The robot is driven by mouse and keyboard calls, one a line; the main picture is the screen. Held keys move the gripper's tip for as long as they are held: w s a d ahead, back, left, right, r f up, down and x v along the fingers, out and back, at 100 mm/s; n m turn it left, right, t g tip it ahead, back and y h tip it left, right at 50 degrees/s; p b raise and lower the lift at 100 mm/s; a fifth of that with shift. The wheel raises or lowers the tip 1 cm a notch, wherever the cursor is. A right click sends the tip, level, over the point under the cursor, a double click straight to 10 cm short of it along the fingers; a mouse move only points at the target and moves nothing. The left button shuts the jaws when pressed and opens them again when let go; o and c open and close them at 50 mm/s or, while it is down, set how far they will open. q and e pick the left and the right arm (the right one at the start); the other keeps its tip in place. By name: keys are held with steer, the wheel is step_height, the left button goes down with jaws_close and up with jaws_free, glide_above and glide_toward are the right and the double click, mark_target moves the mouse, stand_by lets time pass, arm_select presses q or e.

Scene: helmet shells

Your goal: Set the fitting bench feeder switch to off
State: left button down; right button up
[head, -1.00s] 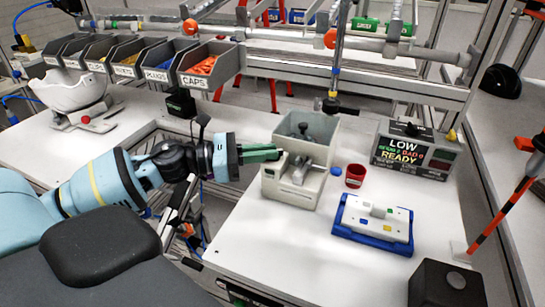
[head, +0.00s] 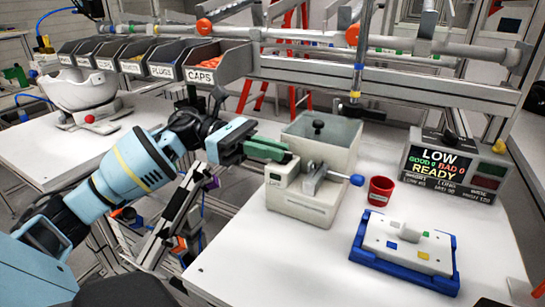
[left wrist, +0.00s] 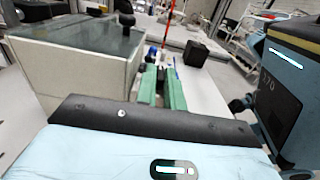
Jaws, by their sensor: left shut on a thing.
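The pale feeder (head: 303,205) stands at the left side of the white bench, with a grey hopper, a black knob on top and a lever with a blue knob (head: 356,180) to its right. My left gripper (head: 286,156) reaches from the left to the feeder's upper left front. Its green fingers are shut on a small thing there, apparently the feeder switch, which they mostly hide. In the left wrist view the fingers (left wrist: 163,86) point away beside the feeder's wall (left wrist: 75,70). The switch's position cannot be read. My right gripper is not in view.
A red cup (head: 380,191) and a blue tray (head: 367,256) with a white block stand right of the feeder. A display (head: 452,168) behind reads LOW and READY. Part bins (head: 205,75) and a white helmet shell (head: 78,93) are at the back left. The bench's front is clear.

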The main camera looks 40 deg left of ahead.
arm_select(q)
steer(key=shift+r+g, duration=0.15)
steer(key=shift+g, duration=0.15)
stand_by(0.4)
steer(key=c, duration=1.5)
jaws_free()
steer(key=shift+a, duration=0.1)
steer(key=b+v, duration=0.2)
steer(key=v, duration=0.5)
steer(key=shift+a, duration=0.35)
